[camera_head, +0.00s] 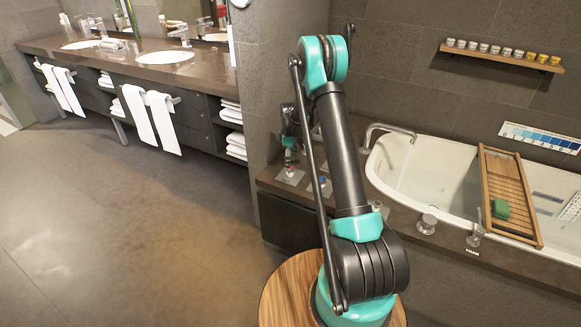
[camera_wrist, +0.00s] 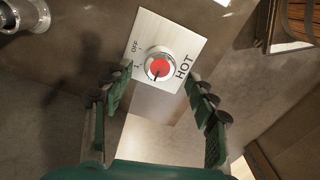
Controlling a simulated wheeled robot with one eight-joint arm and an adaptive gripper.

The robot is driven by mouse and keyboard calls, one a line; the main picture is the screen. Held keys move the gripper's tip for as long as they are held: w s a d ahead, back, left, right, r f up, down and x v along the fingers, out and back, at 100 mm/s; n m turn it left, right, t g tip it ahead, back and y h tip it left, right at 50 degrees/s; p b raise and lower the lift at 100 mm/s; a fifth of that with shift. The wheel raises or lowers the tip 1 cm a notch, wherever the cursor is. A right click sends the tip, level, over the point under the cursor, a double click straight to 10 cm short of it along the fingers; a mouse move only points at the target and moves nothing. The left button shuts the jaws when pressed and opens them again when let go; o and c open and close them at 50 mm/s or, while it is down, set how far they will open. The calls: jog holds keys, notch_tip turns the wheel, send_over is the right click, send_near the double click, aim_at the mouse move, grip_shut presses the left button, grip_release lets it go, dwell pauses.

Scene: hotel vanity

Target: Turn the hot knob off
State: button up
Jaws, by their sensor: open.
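The hot knob (camera_wrist: 159,66) is round and silver with a red centre, set on a white plate (camera_wrist: 170,28) lettered HOT and OFF. A dark mark shows on the lower part of its red face; OFF is printed at the knob's upper left. My gripper (camera_wrist: 157,84) is open, with its green fingers on either side of the knob and no clear contact. In the head view, the red-topped knob (camera_head: 290,172) shows on the tub ledge just below my gripper (camera_head: 289,158), which is partly hidden by my arm.
A blue-topped knob (camera_head: 322,180) stands to the right. The curved tub spout (camera_head: 388,128) is beyond it. Other silver fittings (camera_head: 427,223) line the tub's front ledge. A wooden tray (camera_head: 511,190) spans the bathtub (camera_head: 415,165). A vanity counter (camera_head: 110,58) stands at left.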

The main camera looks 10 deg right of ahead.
jog(key=shift+f, duration=1.55)
jog(key=c, duration=1.2)
